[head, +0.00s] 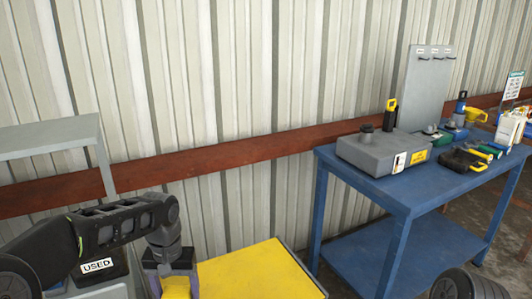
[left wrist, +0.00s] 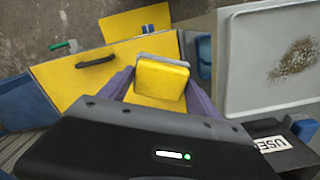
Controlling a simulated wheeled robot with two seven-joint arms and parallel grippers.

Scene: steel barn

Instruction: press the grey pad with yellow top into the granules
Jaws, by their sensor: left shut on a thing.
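The grey pad with yellow top (left wrist: 161,76) is in the left wrist view, between the two purple fingers of my left gripper (left wrist: 159,88). Its grey edge shows at the far side. In the head view my left gripper (head: 177,270) is low, left of centre, shut on the pad, whose yellow top (head: 177,287) is partly cut off by the bottom edge. The brown granules (left wrist: 296,57) lie in a loose patch on a light grey tray (left wrist: 270,98) at the right of the left wrist view, apart from the pad. My right gripper is in neither view.
A yellow-topped cart or cabinet (head: 258,272) stands right of my left gripper. A container labelled USED (head: 97,266) is near my left arm. A blue bench (head: 400,190) at the right bears a grey box (head: 383,150) and several tools. A corrugated wall closes the back.

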